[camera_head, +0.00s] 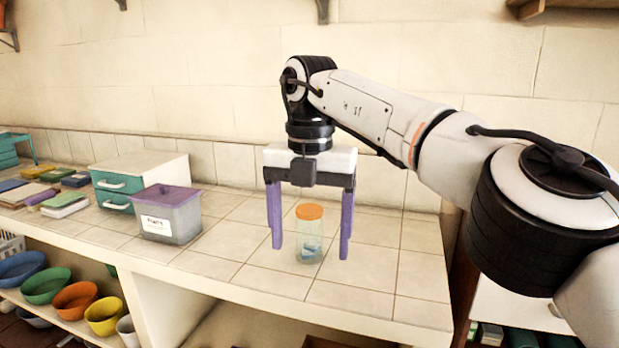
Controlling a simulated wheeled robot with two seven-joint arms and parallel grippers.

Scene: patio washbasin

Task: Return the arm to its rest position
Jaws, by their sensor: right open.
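My right arm comes in from the right and bends down over the tiled counter (237,273). My right gripper (311,253) points downward with its two purple fingers spread wide. A clear jar (309,250) with an orange lid stands upright on the counter, seen between the fingers. Gaps show between the jar and both fingers, so the gripper does not hold it. Something bluish lies inside the jar. My left gripper is not in view.
A grey bin with a purple lid (166,212) and a teal-drawer box (139,178) stand left of the jar. Books (63,203) lie farther left. Several colored bowls (75,301) sit on the shelf below. The counter right of the jar is clear.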

